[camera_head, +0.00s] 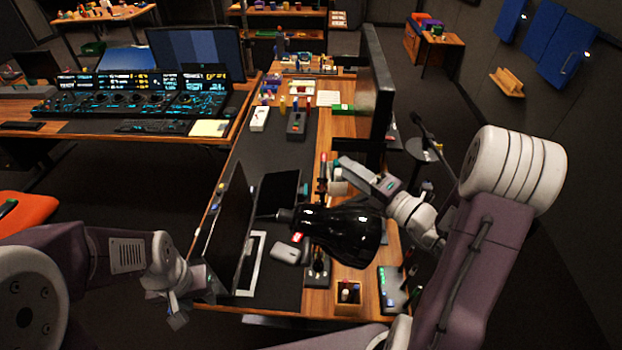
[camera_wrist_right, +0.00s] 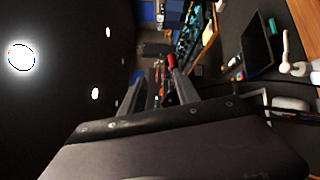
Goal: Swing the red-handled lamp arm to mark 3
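The lamp has a glossy black shade (camera_head: 340,232) over the near part of the dark desk mat. A small red handle (camera_head: 323,158) stands upright above the shade in the head view. A red piece also shows in the right wrist view (camera_wrist_right: 171,61), beside the tip of one finger. My right gripper (camera_head: 338,168) is just right of the red handle. In the right wrist view its fingers (camera_wrist_right: 157,78) are apart, with nothing clearly clamped between them. My left gripper (camera_head: 178,312) hangs low left of the laptop; its opening is unclear. I cannot make out mark 3.
A grey mouse (camera_head: 287,253) lies near the shade. A large monitor (camera_head: 379,85) stands behind my right gripper. A small wooden box (camera_head: 348,293) is at the near edge. The mat's middle (camera_head: 275,155) is mostly clear.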

